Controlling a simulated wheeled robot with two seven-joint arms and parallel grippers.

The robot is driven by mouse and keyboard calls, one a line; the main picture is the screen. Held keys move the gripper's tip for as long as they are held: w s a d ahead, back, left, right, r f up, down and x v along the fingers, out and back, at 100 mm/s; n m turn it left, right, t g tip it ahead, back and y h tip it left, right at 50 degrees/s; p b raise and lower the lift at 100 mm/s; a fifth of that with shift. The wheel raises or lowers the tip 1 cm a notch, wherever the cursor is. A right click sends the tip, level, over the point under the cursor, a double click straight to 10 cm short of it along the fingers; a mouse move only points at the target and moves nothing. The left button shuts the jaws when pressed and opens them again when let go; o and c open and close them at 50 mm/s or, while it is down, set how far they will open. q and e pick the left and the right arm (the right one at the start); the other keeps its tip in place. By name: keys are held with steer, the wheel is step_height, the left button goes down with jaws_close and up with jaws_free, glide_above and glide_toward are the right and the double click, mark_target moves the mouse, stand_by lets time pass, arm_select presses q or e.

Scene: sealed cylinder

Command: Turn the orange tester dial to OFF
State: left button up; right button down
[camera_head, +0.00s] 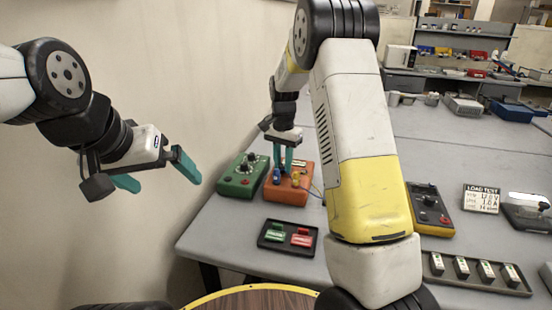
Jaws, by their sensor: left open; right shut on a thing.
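The orange tester (290,193) sits on the grey table, with a blue part (277,176) and a yellow part (295,178) on its top. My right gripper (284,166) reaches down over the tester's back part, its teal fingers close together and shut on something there. This looks like the tester's dial, but the fingers hide it, so its setting cannot be read. My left gripper (157,175) is open and empty, in the air left of the table.
A green tester (240,179) stands close left of the orange one. A black tray (286,238) with green and red pieces lies in front. A yellow-black meter (429,210), a load test sign (481,199) and a tray of several small blocks (474,270) are right.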

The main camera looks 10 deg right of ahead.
mark_target(283, 166)
steer(key=n, duration=0.4)
steer(key=shift+n, duration=0.3)
steer(key=n, duration=0.4)
steer(key=shift+n, duration=0.3)
steer(key=c, duration=1.2)
jaws_free()
steer(key=shift+o, duration=0.2)
steer(key=shift+r, duration=0.15)
step_height(283, 166, up, 7)
steer(key=shift+r, duration=0.3)
